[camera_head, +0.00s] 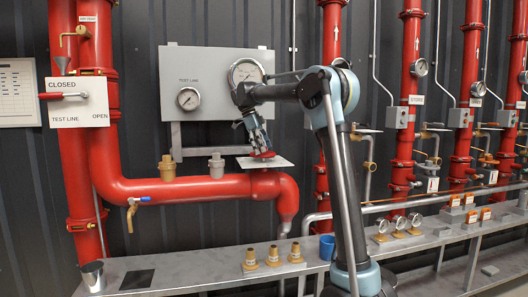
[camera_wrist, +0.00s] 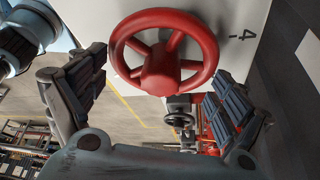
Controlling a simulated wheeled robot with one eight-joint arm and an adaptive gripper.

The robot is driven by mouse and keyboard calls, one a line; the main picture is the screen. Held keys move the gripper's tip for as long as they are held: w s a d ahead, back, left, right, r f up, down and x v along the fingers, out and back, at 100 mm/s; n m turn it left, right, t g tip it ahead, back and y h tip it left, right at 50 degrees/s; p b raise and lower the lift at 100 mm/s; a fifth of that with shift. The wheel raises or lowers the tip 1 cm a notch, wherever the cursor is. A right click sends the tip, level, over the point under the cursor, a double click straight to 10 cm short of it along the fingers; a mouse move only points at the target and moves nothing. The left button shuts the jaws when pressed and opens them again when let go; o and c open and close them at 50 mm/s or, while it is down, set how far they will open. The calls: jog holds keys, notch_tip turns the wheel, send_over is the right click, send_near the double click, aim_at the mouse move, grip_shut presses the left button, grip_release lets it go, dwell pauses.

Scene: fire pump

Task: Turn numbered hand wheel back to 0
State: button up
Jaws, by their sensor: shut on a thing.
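The red hand wheel (camera_wrist: 160,72) lies between the two fingers of my gripper (camera_wrist: 155,78) in the wrist view. It has a round rim, spokes and a hub, and sits over a white plate (camera_wrist: 246,14). The number 4 with a tick mark is printed on the plate, right of the wheel; no 0 is visible. In the head view my gripper (camera_head: 258,140) reaches down to the red wheel (camera_head: 263,155) on the plate (camera_head: 278,163) above the thick red pipe. My gripper is shut on the wheel; the exact finger contact is hard to see.
A grey test line panel (camera_head: 205,75) with gauges stands behind my arm. A lever sign (camera_head: 78,115) reads CLOSED and OPEN. Brass fittings (camera_head: 272,257) and a metal cup (camera_head: 93,276) stand on the bench below. More red pipes (camera_head: 405,90) stand at the right.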

jog(key=m+g, duration=0.1)
jog(key=m, duration=0.2)
jog(key=shift+y, duration=0.3)
jog(key=o, duration=0.9)
jog(key=shift+f+m, duration=0.1)
jog(key=shift+m, duration=0.2)
jog(key=shift+r, duration=0.2)
jog(key=shift+r, duration=3.4)
